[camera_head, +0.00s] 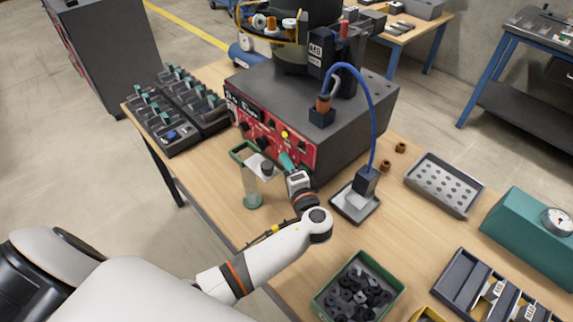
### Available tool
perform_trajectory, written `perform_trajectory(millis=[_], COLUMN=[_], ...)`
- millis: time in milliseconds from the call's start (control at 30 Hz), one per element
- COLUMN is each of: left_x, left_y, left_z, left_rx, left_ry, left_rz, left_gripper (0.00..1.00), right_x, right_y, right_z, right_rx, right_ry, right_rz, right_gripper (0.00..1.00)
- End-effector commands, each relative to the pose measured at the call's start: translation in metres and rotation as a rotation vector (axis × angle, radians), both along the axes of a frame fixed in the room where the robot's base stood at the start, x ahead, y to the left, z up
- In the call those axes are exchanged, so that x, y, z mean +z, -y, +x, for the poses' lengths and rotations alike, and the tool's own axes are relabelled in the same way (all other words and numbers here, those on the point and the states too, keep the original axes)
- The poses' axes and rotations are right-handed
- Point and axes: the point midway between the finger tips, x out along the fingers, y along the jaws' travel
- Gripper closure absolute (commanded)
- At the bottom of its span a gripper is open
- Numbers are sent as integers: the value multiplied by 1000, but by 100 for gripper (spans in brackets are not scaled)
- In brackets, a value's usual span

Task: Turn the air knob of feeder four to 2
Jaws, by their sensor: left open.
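The feeder (340,135) is a dark grey box with a red front panel (305,153), standing on the wooden table. Several dark knobs (247,126) and a yellow button (284,134) show on the panel. The markings are too small to read, and I cannot tell which knob is the air knob or where it points. My left gripper (286,160), with teal fingers, is open at the lower right part of the panel. It hides what lies directly behind it, and I cannot tell if it touches a knob. My right gripper is out of view.
A blue hose (371,100) runs down to a block on a grey plate (340,205). A green bin (318,300) of black parts is in front. Dark part trays (150,140) stand left.

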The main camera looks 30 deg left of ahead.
Motion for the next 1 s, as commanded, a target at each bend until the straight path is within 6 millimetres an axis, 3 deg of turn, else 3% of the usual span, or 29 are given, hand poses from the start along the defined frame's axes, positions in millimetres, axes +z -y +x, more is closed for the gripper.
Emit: perform_trajectory(millis=[400,667,833,1000], left_x=[-1,-1,-5,-14], left_y=[-7,-7,-7,-7], left_z=[6,6,6,6], left_rx=[0,0,0,0], left_ry=[0,0,7,46], left_rz=[-1,-1,18,122], left_gripper=[49,92,93,93], right_x=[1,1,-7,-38], right_y=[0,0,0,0], right_z=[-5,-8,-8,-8], right_rx=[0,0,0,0], right_ry=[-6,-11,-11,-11], right_rz=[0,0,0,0], right_gripper=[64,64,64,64])
